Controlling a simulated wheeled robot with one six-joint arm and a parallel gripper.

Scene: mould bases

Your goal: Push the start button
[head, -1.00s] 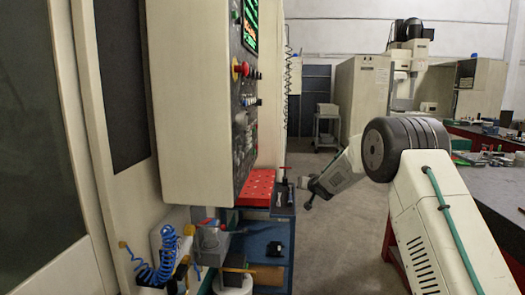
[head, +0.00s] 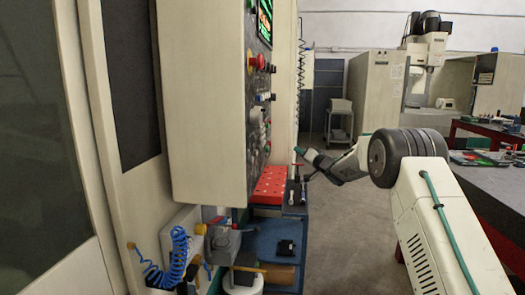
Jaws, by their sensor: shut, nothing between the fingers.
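The machine's control panel (head: 256,115) is on the left, seen at a steep angle. It has a lit screen (head: 265,22), a red mushroom button (head: 260,61) on a yellow ring, and several small buttons and knobs below. I cannot tell which of them is the start button at this angle. My gripper (head: 302,155) is small in the picture, to the right of the panel's lower part and apart from it. It is shut and holds nothing. It points left, toward the panel side.
A blue cart (head: 270,240) below the panel carries a red perforated block (head: 270,185) and tools. A coiled blue air hose (head: 178,255) hangs at lower left. A dark table (head: 490,190) stands at right. The floor between is open.

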